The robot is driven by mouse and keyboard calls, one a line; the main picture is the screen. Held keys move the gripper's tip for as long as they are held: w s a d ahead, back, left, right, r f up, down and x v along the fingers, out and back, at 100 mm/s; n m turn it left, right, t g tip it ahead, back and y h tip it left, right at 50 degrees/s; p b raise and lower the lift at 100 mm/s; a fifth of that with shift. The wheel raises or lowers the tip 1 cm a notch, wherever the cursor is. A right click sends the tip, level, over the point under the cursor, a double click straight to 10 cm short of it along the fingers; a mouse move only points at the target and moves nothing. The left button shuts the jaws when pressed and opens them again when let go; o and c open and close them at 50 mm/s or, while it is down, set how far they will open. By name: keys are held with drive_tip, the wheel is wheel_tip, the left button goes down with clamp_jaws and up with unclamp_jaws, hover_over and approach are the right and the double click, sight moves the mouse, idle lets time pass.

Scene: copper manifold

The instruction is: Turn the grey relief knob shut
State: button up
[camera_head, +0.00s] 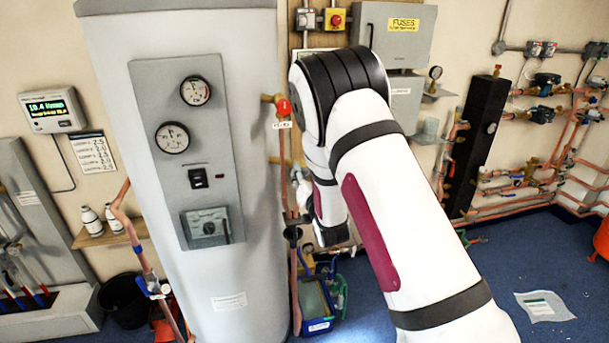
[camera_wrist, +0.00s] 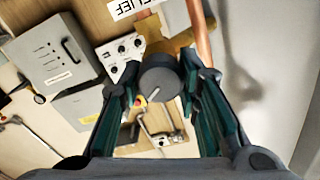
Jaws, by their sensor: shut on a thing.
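The grey relief knob (camera_wrist: 158,87) shows in the middle of the wrist view, a round dark-grey cap with a short pale mark on its face. It sits on a brass valve body (camera_wrist: 160,42) by a copper pipe, under a white label reading "RELIEF" (camera_wrist: 131,8). My gripper (camera_wrist: 163,76) has its two fingers on either side of the knob and is shut on it. In the head view my own arm hides the knob, and most of my gripper is hidden too.
The large white cylinder (camera_head: 105,200) with its gauge panel stands left of my arm. A red-handled valve (camera_head: 283,108) is on the pipe above. The fuse box (camera_head: 397,33) is on the wall behind.

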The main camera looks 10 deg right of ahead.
drive_tip(key=n+p, duration=0.1)
drive_tip(key=n, duration=0.5)
drive_tip(key=shift+a+r, duration=0.1)
drive_tip(key=n+p, duration=0.1)
drive_tip(key=n, duration=0.4)
idle(0.6)
drive_tip(key=o, duration=1.1)
drive_tip(key=shift+o, duration=0.2)
drive_tip(key=s, duration=1.2)
